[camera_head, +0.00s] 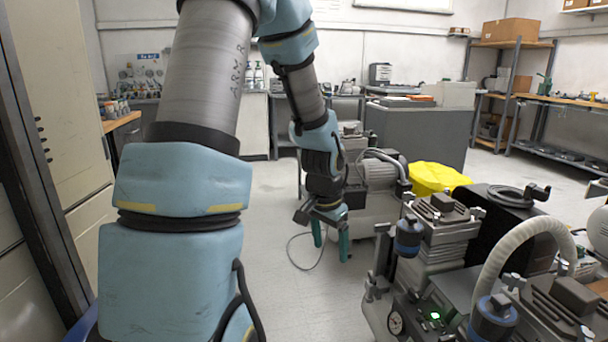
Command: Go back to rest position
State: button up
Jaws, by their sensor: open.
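My gripper (331,240) hangs at the end of my arm, pointing down, near the middle of the head view. Its two teal fingers are apart and nothing shows between them. It is over the open floor, left of the near compressor (437,240) and in front of a farther compressor (378,178). My blue and grey arm fills much of the left half and hides what is behind it. The near compressor has a green light, a gauge and blue filter parts, and a white corrugated hose (525,238) arches over it.
A tall cabinet (60,110) stands close on the left. A yellow item (436,178) lies behind the near compressor. A grey counter (418,132) stands farther back, with shelves (508,90) at the right. The grey floor (305,290) is clear below my gripper, except for a thin cable.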

jog(key=s+a+r+n+y, duration=0.1)
jog(key=s+a+r+n, duration=0.25)
jog(key=a, duration=0.35)
jog(key=s+a+r+n, duration=0.2)
jog(key=s+a+n, duration=0.2)
jog(key=s+a, duration=0.15)
notch_tip(320, 180, up, 18)
jog(key=a+p, duration=0.1)
jog(key=p, duration=1.6)
jog(key=shift+f, duration=0.25)
jog(key=shift+d+n, duration=0.1)
jog(key=shift+n, duration=0.15)
